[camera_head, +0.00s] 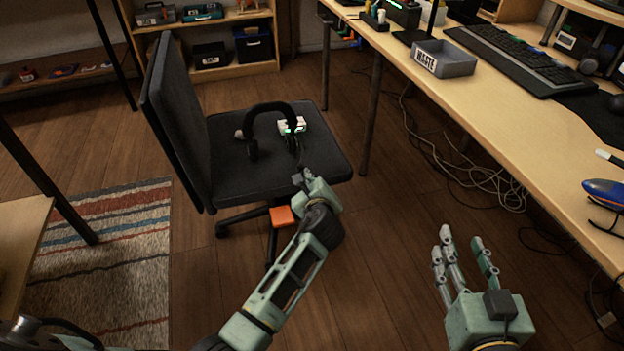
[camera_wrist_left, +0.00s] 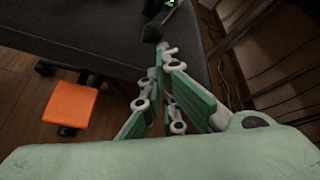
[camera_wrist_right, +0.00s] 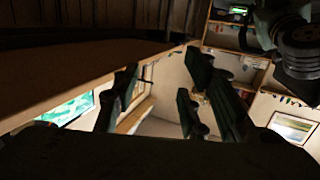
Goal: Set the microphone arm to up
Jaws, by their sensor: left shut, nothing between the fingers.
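A black headset (camera_head: 270,108) sits on the seat of a dark office chair (camera_head: 225,160), its band arched upward. What looks like its thin microphone arm reaches down from the right ear cup toward the seat's front edge; in the left wrist view a dark rod with a rounded tip (camera_wrist_left: 152,33) shows at the top. My left gripper (camera_head: 299,178) is shut and empty at the front edge of the seat. Its fingertips (camera_wrist_left: 163,50) are close to that tip; I cannot tell whether they touch. My right gripper (camera_head: 464,243) is open and empty over the floor, right of the chair.
An orange piece (camera_head: 282,216) shows below the seat.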

